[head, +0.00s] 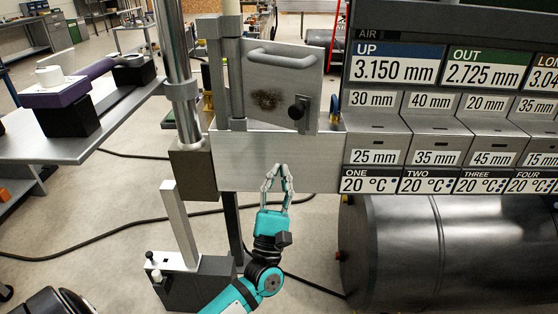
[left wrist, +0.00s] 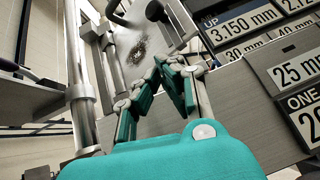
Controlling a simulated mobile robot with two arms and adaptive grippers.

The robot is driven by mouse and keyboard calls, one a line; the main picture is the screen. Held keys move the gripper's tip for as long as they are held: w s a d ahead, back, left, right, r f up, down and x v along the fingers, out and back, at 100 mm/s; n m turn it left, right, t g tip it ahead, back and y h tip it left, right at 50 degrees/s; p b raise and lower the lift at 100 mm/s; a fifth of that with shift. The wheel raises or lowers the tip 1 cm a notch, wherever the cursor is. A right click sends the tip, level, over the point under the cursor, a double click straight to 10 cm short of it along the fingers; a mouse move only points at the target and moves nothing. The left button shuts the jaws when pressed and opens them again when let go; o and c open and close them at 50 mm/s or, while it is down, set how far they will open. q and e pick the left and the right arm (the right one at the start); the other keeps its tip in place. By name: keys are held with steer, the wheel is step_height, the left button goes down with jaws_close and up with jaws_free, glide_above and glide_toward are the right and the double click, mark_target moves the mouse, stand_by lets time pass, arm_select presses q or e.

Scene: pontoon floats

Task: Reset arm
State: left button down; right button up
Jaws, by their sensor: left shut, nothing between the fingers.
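My left gripper (head: 278,174) points up in the middle of the head view, in front of the grey metal panel (head: 240,160) below the small door. Its fingers are closed together with nothing between them. It also shows in the left wrist view (left wrist: 165,72), fingertips toward the metal door (left wrist: 140,45). The door (head: 282,80) has a bar handle, a dark scorched patch and a black knob (head: 298,108). Contact between the gripper and the panel cannot be told. My right gripper is not in view.
A labelled panel with readings (head: 395,75) fills the right, above a large dark cylinder (head: 440,250). A steel post (head: 175,70) stands left of the door. A grey bench (head: 75,148) holds a purple and black block stack. Cables lie on the floor at lower left.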

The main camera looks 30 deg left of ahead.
arm_select(q)
steer(key=shift+d+b+v, duration=0.2)
steer(key=shift+b+v, duration=0.3)
steer(key=shift+v, duration=1.7)
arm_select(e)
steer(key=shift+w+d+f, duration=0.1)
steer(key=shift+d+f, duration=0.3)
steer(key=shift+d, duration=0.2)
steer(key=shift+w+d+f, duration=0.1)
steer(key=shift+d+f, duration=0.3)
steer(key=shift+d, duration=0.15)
